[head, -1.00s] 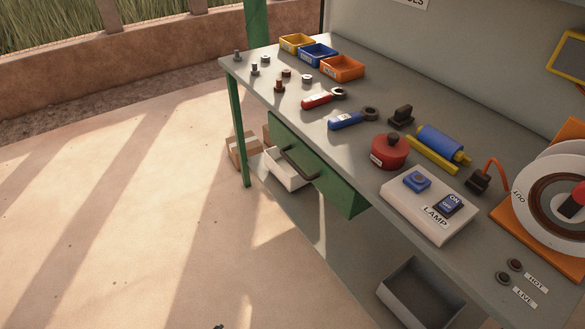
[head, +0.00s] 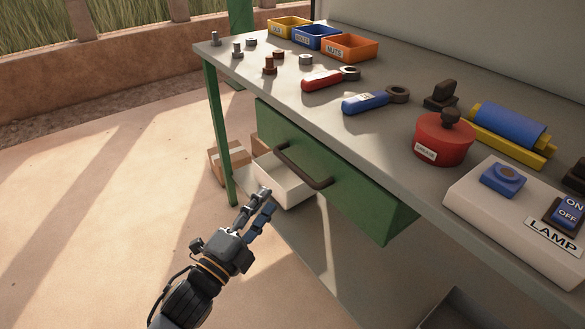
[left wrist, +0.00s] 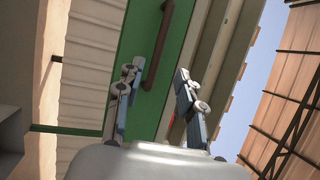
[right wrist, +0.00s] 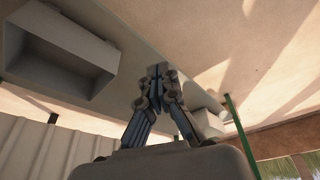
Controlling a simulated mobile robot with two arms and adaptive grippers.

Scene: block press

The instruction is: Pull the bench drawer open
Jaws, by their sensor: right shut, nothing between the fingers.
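The green bench drawer (head: 345,190) hangs under the grey bench top and looks shut. Its dark bar handle (head: 292,170) runs along the front. In the left wrist view the handle (left wrist: 159,45) lies ahead of the fingers, across the green drawer front (left wrist: 125,75). My left gripper (head: 266,200) is open and empty, below and to the left of the handle in the head view, apart from it. My right gripper (right wrist: 160,72) shows only in the right wrist view, shut and empty.
On the bench top (head: 385,135) are bolts, wrenches, part bins, a red pot (head: 443,140) and a lamp switch box (head: 480,205). A white bin (head: 285,185) and a cardboard box (head: 222,160) stand under the bench. The floor in front is clear.

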